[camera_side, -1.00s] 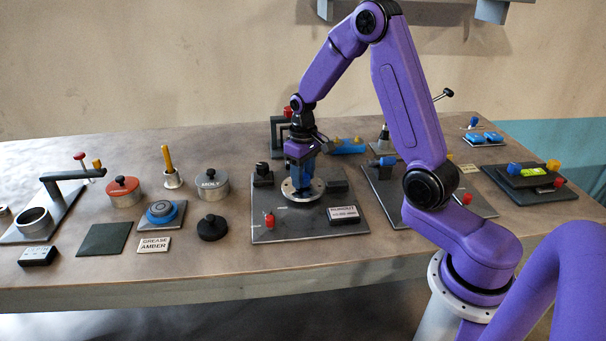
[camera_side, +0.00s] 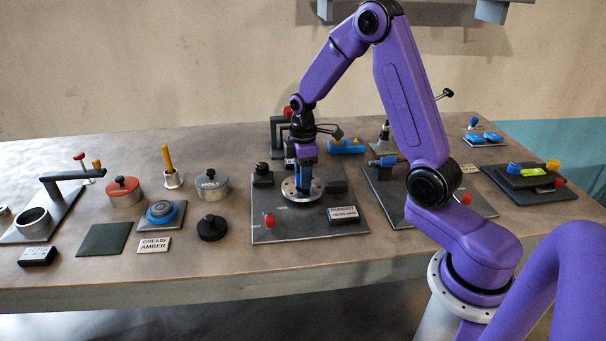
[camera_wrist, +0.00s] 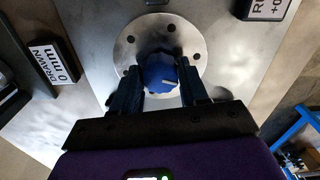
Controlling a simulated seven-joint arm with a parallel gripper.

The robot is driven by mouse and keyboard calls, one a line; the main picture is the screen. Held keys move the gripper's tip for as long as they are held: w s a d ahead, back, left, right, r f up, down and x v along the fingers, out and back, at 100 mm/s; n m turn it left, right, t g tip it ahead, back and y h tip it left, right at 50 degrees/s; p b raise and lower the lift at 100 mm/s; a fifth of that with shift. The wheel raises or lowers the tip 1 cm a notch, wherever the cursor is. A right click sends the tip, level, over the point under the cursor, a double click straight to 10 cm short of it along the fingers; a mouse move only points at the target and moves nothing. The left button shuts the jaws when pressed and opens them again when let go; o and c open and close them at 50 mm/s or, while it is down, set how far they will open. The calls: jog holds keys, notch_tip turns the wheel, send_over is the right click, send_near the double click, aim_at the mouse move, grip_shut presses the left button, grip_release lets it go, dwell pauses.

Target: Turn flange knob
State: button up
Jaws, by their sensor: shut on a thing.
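The flange (camera_side: 287,189) is a round silver disc with bolt holes, lying on a grey plate (camera_side: 290,226) in the middle of the table. In the wrist view the flange (camera_wrist: 130,58) shows with the blue knob (camera_wrist: 159,72) at its centre, a white mark on the knob's top. My gripper (camera_wrist: 160,85) is shut on the blue knob, one dark finger on each side. In the side view my gripper (camera_side: 303,176) points straight down over the flange and hides most of the knob.
A readout box (camera_side: 343,214) stands at the plate's front right corner, a red knob (camera_side: 270,220) at its front left. Dark blocks (camera_side: 263,177) flank the flange. Tins, a black knob (camera_side: 212,228) and a grease label (camera_side: 154,245) lie to the left.

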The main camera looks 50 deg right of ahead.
jog(key=shift+w+r+n, duration=0.1)
jog(key=shift+n, duration=1.4)
jog(key=o, duration=1.1)
jog(key=shift+c, duration=0.2)
notch_tip(320, 180, up, 17)
jog(key=shift+r, duration=0.15)
